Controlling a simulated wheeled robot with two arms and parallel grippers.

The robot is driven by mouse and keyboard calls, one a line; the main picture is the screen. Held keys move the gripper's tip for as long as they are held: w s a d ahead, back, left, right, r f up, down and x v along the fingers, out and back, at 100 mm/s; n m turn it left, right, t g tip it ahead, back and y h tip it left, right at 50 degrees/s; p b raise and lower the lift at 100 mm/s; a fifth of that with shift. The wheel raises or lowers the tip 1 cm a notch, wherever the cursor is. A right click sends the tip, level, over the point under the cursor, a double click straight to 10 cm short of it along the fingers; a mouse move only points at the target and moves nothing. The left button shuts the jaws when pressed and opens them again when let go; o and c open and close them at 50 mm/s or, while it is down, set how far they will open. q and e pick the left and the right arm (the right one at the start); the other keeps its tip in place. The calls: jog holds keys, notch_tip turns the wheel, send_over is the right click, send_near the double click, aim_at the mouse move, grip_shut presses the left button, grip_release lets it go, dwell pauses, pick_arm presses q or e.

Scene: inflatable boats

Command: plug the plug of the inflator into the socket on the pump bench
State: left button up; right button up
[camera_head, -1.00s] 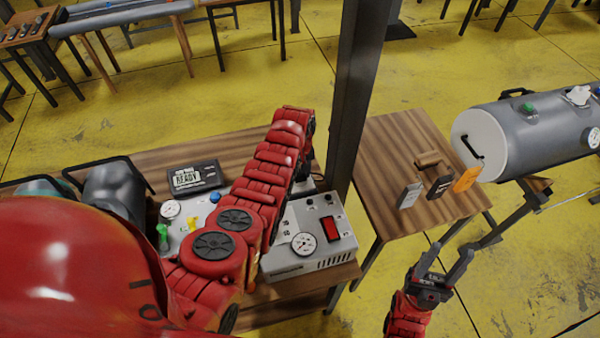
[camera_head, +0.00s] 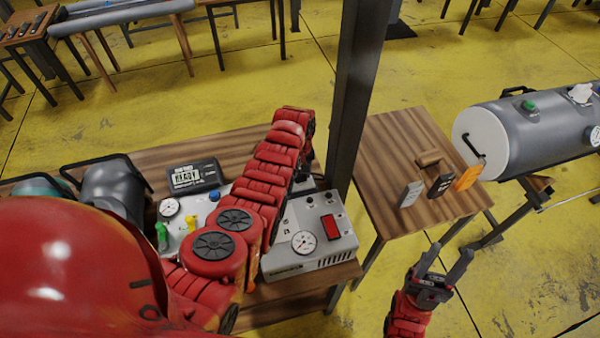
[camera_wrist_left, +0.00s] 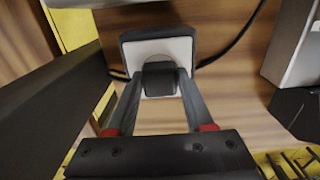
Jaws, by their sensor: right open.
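A dark plug (camera_wrist_left: 159,82) sits between the two fingers of my left gripper (camera_wrist_left: 160,75) in the left wrist view. The fingers touch its sides. Right behind the plug is the socket's pale face (camera_wrist_left: 182,48) in a dark housing; the plug covers its middle, so I cannot tell whether it is inserted. In the head view my left arm hides this gripper, the plug and the socket. The grey inflator (camera_head: 290,262), with a gauge and red switch, stands on the wooden pump bench (camera_head: 245,150). My right gripper (camera_head: 443,265) is open and empty, right of the bench.
A dark post (camera_head: 355,90) rises behind the bench. A side table (camera_head: 390,145) carries several small blocks, near a grey tank (camera_head: 530,135). In the wrist view a black cable (camera_wrist_left: 235,45) runs beside the socket.

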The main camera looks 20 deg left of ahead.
pick_arm(q)
jog(key=o, duration=0.4)
jog(key=shift+w+r, duration=0.15)
jog(key=shift+r, duration=0.3)
notch_tip(320, 180, up, 8)
jog(key=b, duration=0.3)
jog(key=shift+f, duration=0.15)
notch_tip(320, 180, up, 9)
jog(key=p, duration=0.7)
jog(key=shift+f, duration=0.1)
